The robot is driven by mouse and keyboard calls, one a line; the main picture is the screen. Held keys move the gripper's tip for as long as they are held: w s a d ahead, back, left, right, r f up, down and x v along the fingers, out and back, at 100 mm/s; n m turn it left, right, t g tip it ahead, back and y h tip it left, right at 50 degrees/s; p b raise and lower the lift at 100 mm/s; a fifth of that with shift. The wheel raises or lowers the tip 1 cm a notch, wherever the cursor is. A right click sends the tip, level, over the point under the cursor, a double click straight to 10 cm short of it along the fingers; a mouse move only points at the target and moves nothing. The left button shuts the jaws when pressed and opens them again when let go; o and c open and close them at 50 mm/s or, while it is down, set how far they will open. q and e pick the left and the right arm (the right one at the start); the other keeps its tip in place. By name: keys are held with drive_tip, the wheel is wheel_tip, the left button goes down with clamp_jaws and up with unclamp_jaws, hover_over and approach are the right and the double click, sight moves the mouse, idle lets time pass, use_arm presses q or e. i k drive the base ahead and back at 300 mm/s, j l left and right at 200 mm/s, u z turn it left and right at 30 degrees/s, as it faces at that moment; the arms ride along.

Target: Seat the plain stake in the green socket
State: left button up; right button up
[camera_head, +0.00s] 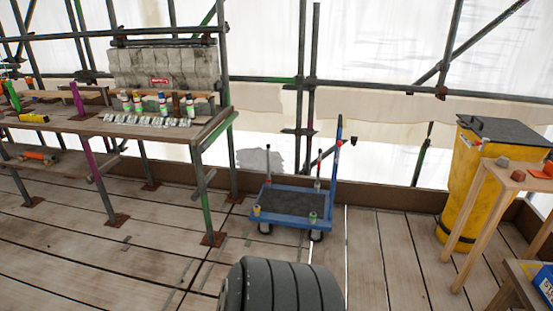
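A low blue trolley (285,222) with a dark deck stands on the planks at the middle. A small green piece (312,217), which looks like the green socket, is at its front right corner. A tan piece (256,210) is at its front left corner. Two thin upright posts rise at the back: one at the left (268,165) and one with a reddish top at the right (318,170). I cannot tell whether either is the plain stake. Neither of my grippers is in view.
A workbench (165,128) with several spray cans (162,104) stands left. A yellow bin (470,180) with a dark lid and a wooden stand (475,225) are at the right. A dark ribbed cylinder fills the bottom middle. Plank floor is clear left and right of the trolley.

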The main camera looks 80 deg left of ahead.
sight(297, 206)
drive_tip(key=j+u, duration=0.15)
drive_tip(key=u, duration=0.3)
drive_tip(key=j+u, duration=0.15)
drive_tip(key=u, duration=0.3)
drive_tip(key=i+u, duration=0.15)
drive_tip(key=u, duration=0.25)
drive_tip(key=j+u, duration=0.15)
drive_tip(key=u, duration=0.3)
drive_tip(key=i+u, duration=0.15)
drive_tip(key=u, duration=0.3)
